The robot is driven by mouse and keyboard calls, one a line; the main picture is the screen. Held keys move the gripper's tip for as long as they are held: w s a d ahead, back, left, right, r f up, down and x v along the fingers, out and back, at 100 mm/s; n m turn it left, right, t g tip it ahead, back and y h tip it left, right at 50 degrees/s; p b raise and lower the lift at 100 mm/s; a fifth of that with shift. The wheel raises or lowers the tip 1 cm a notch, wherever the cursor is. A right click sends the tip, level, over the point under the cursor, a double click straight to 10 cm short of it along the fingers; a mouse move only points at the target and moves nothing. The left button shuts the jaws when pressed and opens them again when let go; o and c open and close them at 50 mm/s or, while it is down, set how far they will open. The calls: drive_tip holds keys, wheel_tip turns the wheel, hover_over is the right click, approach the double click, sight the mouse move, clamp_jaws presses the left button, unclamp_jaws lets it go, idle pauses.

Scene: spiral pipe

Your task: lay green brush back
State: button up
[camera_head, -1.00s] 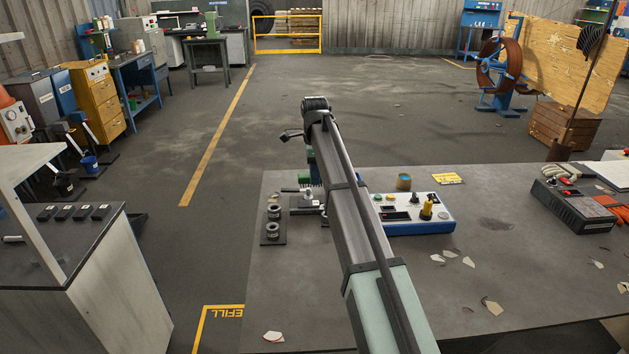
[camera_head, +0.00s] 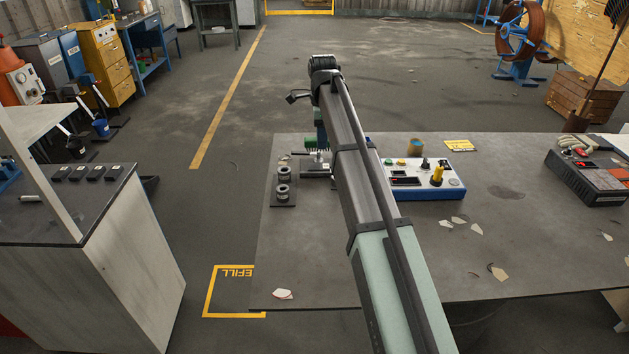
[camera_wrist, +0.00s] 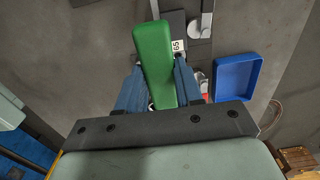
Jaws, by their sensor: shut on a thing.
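The green brush shows in the wrist view (camera_wrist: 153,50) as a long green block between the two blue fingers of my gripper (camera_wrist: 160,78), which is shut on it. In the head view a small green part of the brush (camera_head: 310,142) shows to the left of my arm, near the far left corner of the grey table (camera_head: 300,245). My arm hides most of the gripper there. A dark plate with a "65" label (camera_wrist: 178,46) lies below the brush in the wrist view. I cannot tell whether the brush touches anything below.
A blue tray (camera_wrist: 238,77) lies right of the brush in the wrist view. In the head view, a dark holder with two grey rings (camera_head: 283,188) stands left of my arm, and a control box (camera_head: 428,181) stands right. The front table holds pale scraps (camera_head: 283,294).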

drive_tip(key=s+a+f, duration=0.1)
drive_tip(key=s+a, duration=0.2)
drive_tip(key=s, duration=0.4)
drive_tip(key=shift+d+f, duration=0.1)
drive_tip(key=shift+f, duration=4.55)
drive_tip(key=o, duration=1)
drive_tip(key=shift+f, duration=0.1)
wheel_tip(320, 180, up, 12)
